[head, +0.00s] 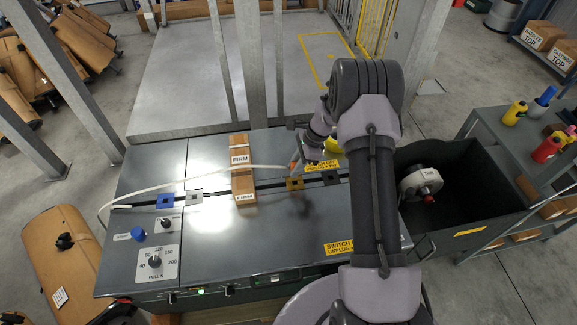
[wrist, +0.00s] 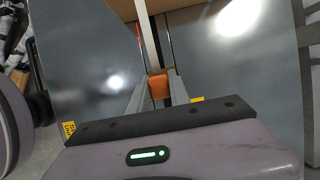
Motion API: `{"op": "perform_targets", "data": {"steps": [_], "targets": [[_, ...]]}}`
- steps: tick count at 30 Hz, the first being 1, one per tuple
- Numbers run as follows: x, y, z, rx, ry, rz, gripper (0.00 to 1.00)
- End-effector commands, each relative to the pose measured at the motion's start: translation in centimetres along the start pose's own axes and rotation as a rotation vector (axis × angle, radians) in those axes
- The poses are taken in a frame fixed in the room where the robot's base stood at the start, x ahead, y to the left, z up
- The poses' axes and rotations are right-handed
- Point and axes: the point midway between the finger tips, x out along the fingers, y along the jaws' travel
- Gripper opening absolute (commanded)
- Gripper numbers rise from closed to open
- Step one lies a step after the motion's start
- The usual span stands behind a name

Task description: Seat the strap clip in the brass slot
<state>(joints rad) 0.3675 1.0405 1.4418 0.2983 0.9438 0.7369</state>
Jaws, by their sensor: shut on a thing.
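In the head view the brass slot (head: 294,184) is a small brass plate on the seam of the grey machine top, right of the wooden bundle. My gripper (head: 298,160) is above and slightly behind it. In the wrist view my gripper (wrist: 158,92) is shut on the orange strap clip (wrist: 158,86), held between its fingertips. The white strap (head: 206,172) runs from the left edge over the bundle toward the clip; it also shows in the wrist view (wrist: 148,38). The brass slot cannot be made out in the wrist view. The clip appears apart from the slot.
The wooden bundle (head: 242,178) marked FIRM lies across the seam. A blue plate (head: 165,202) and a grey plate (head: 195,196) lie left of it, and a dark plate (head: 331,178) right of the brass one. A dark bin (head: 460,170) holding a white reel stands right.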

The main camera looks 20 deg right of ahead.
Motion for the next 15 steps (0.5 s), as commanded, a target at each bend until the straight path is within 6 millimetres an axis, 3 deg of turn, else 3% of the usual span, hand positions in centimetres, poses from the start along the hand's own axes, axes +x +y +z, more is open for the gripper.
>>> {"op": "perform_targets", "data": {"steps": [15], "targets": [[0.74,-0.01,-0.32,0.0,0.0,0.0,0.0]]}}
